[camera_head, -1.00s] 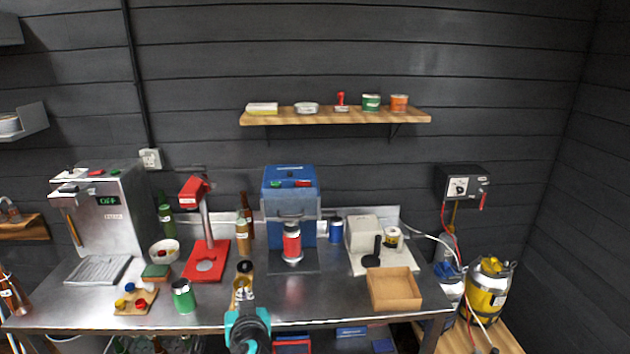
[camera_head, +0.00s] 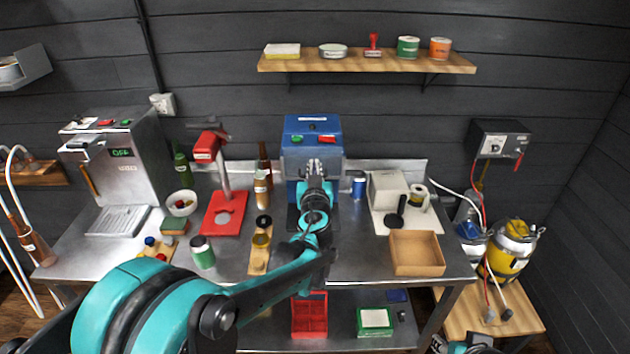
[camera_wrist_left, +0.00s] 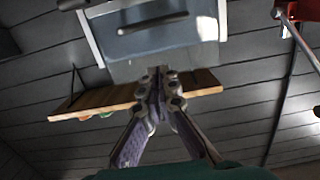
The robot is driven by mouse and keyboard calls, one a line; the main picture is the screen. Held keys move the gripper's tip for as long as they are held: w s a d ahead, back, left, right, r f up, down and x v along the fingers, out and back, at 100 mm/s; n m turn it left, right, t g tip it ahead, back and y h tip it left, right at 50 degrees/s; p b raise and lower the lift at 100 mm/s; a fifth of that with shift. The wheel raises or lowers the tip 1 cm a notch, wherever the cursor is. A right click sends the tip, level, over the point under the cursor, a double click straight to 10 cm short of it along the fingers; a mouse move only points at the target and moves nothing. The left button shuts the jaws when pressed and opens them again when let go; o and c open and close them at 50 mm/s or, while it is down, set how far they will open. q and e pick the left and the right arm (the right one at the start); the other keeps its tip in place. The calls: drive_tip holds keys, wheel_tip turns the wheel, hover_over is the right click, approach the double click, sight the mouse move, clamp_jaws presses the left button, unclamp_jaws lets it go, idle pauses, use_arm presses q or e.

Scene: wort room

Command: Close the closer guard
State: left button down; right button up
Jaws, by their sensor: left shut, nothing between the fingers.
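The closer is the blue machine (camera_head: 312,133) at the back middle of the steel bench, with green and red buttons. In the head view my left gripper (camera_head: 314,166) is in front of its face, fingers pointing up and towards it. My arm and gripper hide the can and most of the guard area. In the left wrist view, which looks upside down, the closer (camera_wrist_left: 160,38) fills the top with a dark handle bar (camera_wrist_left: 152,24). The left fingers (camera_wrist_left: 157,85) are together and empty, apart from the bar. Whether they touch the clear guard I cannot tell.
A red stand (camera_head: 222,213) and brown bottles stand left of the closer. A blue can (camera_head: 359,187), a white scale-like unit (camera_head: 388,190) and an open cardboard box (camera_head: 416,253) stand to the right. A wooden shelf (camera_head: 365,64) hangs above.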

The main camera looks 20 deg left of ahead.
use_arm(q)
drive_tip(key=shift+w+a+f+b, duration=0.1)
drive_tip(key=shift+w+f+b, duration=0.2)
drive_tip(key=shift+f, duration=0.7)
drive_tip(key=shift+w+a+f+b, duration=0.15)
drive_tip(key=shift+f+b, duration=0.1)
drive_tip(key=shift+f, duration=0.7)
drive_tip(key=shift+d, duration=0.1)
wheel_tip(320, 180, down, 12)
drive_tip(key=b, duration=0.9)
drive_tip(key=shift+s, duration=0.15)
drive_tip(key=shift+r, duration=0.15)
